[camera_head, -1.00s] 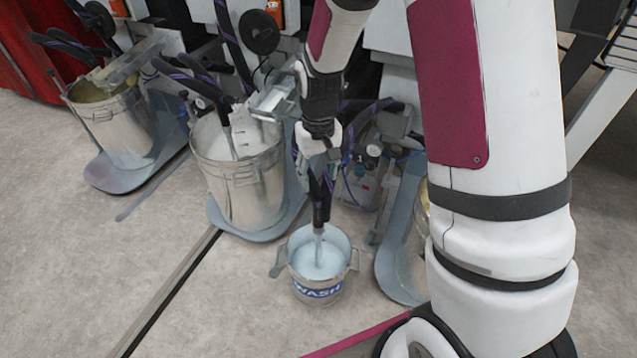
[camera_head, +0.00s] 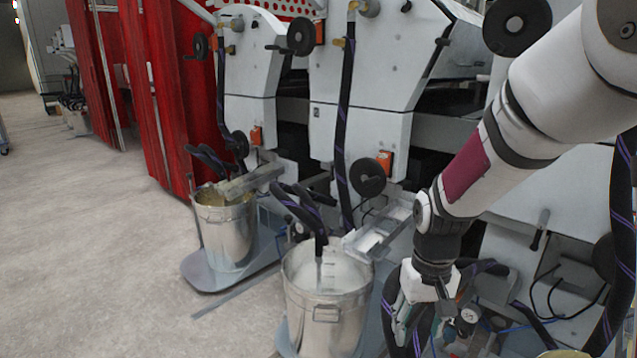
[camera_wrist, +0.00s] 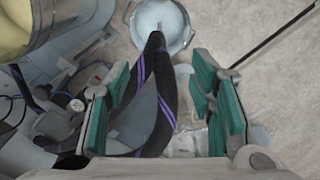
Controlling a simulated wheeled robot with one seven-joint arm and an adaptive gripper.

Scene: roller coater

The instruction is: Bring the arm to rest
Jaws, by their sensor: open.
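My arm (camera_head: 520,140) comes in from the upper right of the head view and bends down at the wrist. My gripper (camera_head: 420,320) hangs near the bottom edge there, in front of the machine and right of the middle steel bucket. In the wrist view my gripper (camera_wrist: 165,95) has its two green pads spread apart. A black hose with purple stripes (camera_wrist: 158,75) shows between the pads in the picture, with no pad visibly pressed on it. Its far end reaches into a small pail of pale liquid (camera_wrist: 160,25).
The middle steel bucket (camera_head: 325,305) and a left steel bucket (camera_head: 225,232) stand before the machines, hoses dipping in. White machine housings (camera_head: 375,80) and a red panel (camera_head: 165,90) stand behind. The floor (camera_head: 90,230) at left is clear. A yellow-filled bucket (camera_wrist: 25,30) is close by.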

